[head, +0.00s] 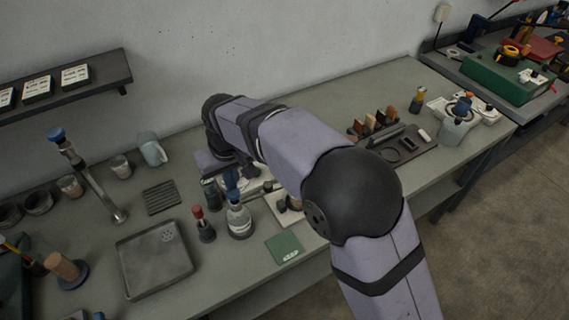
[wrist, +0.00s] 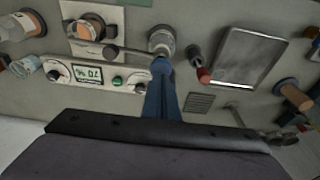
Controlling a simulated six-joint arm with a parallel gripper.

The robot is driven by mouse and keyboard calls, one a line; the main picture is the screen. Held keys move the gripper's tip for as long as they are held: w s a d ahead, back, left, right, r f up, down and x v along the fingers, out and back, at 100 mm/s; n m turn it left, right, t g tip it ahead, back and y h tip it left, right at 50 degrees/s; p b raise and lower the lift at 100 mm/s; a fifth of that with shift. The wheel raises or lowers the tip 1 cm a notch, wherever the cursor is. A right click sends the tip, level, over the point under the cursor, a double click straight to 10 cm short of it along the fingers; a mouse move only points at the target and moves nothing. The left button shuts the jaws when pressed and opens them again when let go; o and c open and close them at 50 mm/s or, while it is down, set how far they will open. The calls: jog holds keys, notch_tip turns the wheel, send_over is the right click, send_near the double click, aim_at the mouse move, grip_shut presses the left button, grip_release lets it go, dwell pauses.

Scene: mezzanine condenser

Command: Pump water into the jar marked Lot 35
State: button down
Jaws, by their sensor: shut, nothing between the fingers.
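My gripper (head: 233,179) is shut and empty, its blue fingers pointing down just above a round bottle (head: 239,221) with a pale label. The wrist view shows the blue fingers (wrist: 160,70) close to the top of this bottle (wrist: 162,40); I cannot tell whether they touch. A small jar (wrist: 90,30) with an orange-brown side stands on a pale plate (wrist: 88,48) beside the bottle. In the head view my arm partly hides this plate (head: 290,208). I cannot read Lot 35 on any jar, and I cannot clearly identify a pump.
A red-topped tool (head: 203,226) and a grey tray (head: 155,262) stand left of the bottle. A green card (head: 284,248) lies in front. Several cups (head: 121,167) stand at the back left. A pale device with a display (wrist: 90,73) sits close to my gripper.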

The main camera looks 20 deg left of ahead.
jog(key=shift+f+b, duration=0.5)
jog(key=shift+f, duration=0.35)
jog(key=shift+f+b, duration=0.4)
jog(key=shift+f, duration=0.55)
jog(key=shift+r, duration=0.15)
jog(key=shift+r+p, duration=2.15)
jog(key=shift+r, duration=0.55)
notch_tip(320, 180, up, 4)
jog(key=p, duration=0.3)
jog(key=shift+r, duration=0.25)
jog(key=shift+f, duration=0.15)
